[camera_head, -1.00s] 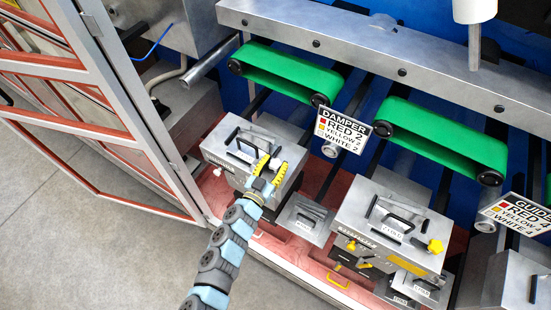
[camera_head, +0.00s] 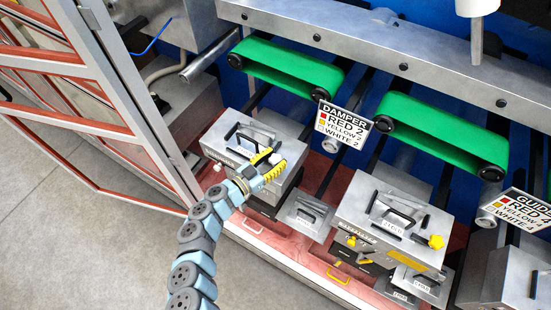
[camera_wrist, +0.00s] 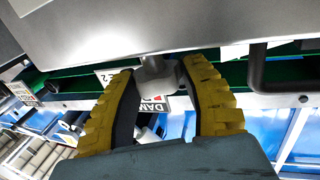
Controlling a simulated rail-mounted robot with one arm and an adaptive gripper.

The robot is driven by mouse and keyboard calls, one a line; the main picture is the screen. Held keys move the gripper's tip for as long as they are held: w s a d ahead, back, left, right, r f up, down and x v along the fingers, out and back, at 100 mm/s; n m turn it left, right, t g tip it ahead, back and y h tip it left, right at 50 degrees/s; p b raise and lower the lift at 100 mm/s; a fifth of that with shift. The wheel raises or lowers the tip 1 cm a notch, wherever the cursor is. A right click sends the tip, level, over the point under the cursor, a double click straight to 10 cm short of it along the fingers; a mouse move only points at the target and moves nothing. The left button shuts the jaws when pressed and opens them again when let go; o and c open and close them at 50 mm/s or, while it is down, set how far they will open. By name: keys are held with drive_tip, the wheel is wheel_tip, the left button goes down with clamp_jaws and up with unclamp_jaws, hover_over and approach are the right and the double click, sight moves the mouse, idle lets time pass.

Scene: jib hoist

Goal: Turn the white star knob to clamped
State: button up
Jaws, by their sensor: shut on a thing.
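The white star knob (camera_head: 276,158) is on the right side of the left metal box (camera_head: 232,150), mostly hidden by my gripper in the head view. My gripper (camera_head: 267,162) has yellow ribbed fingers and is shut on it. In the wrist view the pale knob (camera_wrist: 157,74) sits between the two fingertips (camera_wrist: 158,88), with the box's metal face above it. The knob's clamp marking cannot be read.
A second metal box (camera_head: 385,225) with a yellow star knob (camera_head: 436,242) stands to the right. A damper sign (camera_head: 343,125) hangs near the green belts (camera_head: 290,68). An open red-framed gate (camera_head: 95,90) is at left.

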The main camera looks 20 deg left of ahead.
drive_tip(key=shift+f+h, duration=0.15)
drive_tip(key=shift+h, duration=0.15)
idle(0.4)
drive_tip(key=o, duration=1.2)
drive_tip(key=v, duration=1.2)
drive_tip(key=shift+r, duration=0.3)
